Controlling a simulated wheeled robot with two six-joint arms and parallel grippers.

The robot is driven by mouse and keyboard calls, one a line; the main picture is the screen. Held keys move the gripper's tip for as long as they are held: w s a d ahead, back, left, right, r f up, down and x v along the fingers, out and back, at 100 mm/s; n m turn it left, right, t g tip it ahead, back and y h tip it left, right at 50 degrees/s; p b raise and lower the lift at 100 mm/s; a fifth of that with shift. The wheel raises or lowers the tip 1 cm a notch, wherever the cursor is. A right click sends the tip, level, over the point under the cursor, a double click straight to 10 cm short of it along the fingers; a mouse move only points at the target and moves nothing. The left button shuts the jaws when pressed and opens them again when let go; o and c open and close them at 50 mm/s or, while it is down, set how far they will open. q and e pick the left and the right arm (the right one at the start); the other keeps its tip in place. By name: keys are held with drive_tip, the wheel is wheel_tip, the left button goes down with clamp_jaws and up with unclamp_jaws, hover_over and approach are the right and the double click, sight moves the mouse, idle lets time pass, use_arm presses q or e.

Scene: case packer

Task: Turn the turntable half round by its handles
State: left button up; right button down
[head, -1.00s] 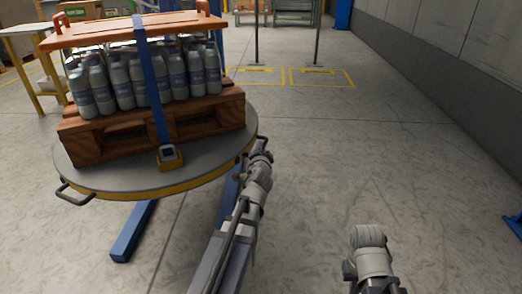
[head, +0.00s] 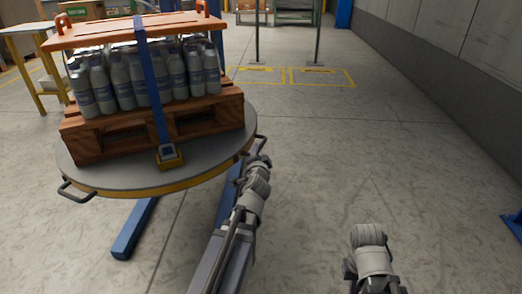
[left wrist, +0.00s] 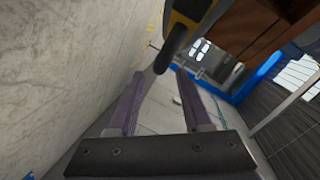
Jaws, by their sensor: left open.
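The round grey turntable (head: 215,172) with a yellow rim stands at the left in the head view. One dark handle (head: 77,190) sticks out at its front left. The other handle (head: 262,143) is at its right edge, close to my left arm. My left gripper (head: 260,160) is just below this right handle in the head view, its fingers hard to make out. In the left wrist view, my left gripper (left wrist: 160,75) is open and empty, with the dark handle (left wrist: 170,48) just beyond its fingertips, under the yellow rim (left wrist: 190,14). My right gripper is out of view; only its arm shows.
A wooden pallet (head: 88,143) of grey bottles (head: 127,83), with an orange-brown top board (head: 105,32) and blue strap (head: 155,85), sits on the turntable. Blue floor legs (head: 135,230) spread below. A yellow-legged table (head: 32,28) stands behind.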

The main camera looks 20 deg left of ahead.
use_arm(q)
drive_tip(key=v, duration=0.3)
drive_tip(key=shift+s+d+r, duration=0.1)
drive_tip(key=shift+s+d, duration=0.05)
drive_tip(key=shift+s, duration=0.05)
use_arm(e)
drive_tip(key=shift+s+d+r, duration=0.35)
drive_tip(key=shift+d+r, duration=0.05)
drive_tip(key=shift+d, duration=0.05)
use_arm(q)
drive_tip(key=shift+d+p, duration=0.1)
drive_tip(key=shift+p, duration=0.25)
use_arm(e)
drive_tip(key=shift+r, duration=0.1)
